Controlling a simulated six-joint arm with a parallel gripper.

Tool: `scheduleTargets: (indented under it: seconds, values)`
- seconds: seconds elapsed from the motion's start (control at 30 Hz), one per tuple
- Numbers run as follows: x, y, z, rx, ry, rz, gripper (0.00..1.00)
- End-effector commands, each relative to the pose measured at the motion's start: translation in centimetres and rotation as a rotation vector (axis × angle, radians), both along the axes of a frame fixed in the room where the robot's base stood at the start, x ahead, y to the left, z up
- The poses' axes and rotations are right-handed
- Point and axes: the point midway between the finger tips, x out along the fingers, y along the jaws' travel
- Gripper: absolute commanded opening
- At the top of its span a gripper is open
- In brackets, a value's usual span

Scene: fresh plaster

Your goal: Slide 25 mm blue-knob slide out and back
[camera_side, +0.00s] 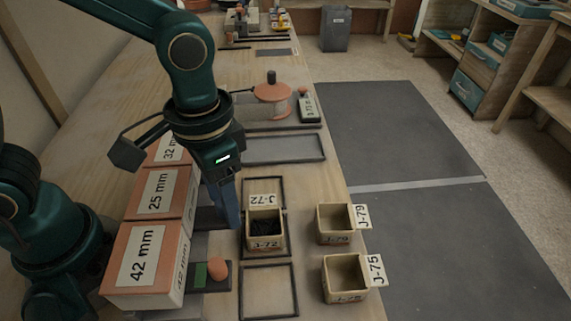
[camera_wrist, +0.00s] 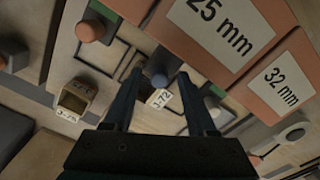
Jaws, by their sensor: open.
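The 25 mm box (camera_side: 163,190) is orange with a white label and stands between the 42 mm and 32 mm boxes. It also shows in the wrist view (camera_wrist: 232,28). Its blue knob (camera_wrist: 158,82) appears between my fingertips in the wrist view; in the side view my fingers hide it. My gripper (camera_side: 231,220) points down in front of the 25 mm box, and its open fingers (camera_wrist: 160,76) straddle the knob as pictured. I cannot tell whether either finger touches it. The grey slide (camera_side: 207,218) shows partly beside my fingers and looks pushed in or nearly so.
The 42 mm box (camera_side: 143,262) has an orange knob (camera_side: 217,271) close by. The J-72 bin (camera_side: 265,229), holding dark pieces, stands just right of my fingers. Bins J-79 (camera_side: 334,222) and J-75 (camera_side: 345,275) stand farther right. An empty tray (camera_side: 284,150) lies behind.

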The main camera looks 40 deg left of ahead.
Motion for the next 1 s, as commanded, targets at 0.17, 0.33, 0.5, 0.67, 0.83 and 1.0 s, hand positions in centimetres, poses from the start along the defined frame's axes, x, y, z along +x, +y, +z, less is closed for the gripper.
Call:
scheduleTargets:
  seconds: [0.17, 0.33, 0.5, 0.67, 0.83, 1.0]
  values:
    - [0.1, -0.1, 0.7, -0.001, -0.002, 0.000, 0.57]
    - [0.0, 0.0, 2.4, -0.001, -0.001, 0.000, 0.57]
    - [0.1, -0.1, 4.0, -0.001, -0.002, 0.000, 0.57]
    - [0.0, 0.0, 5.6, -0.001, -0.002, 0.000, 0.57]
    - [0.0, -0.1, 7.1, -0.001, -0.001, 0.000, 0.57]
    - [0.0, 0.0, 7.9, -0.001, 0.001, 0.000, 0.57]
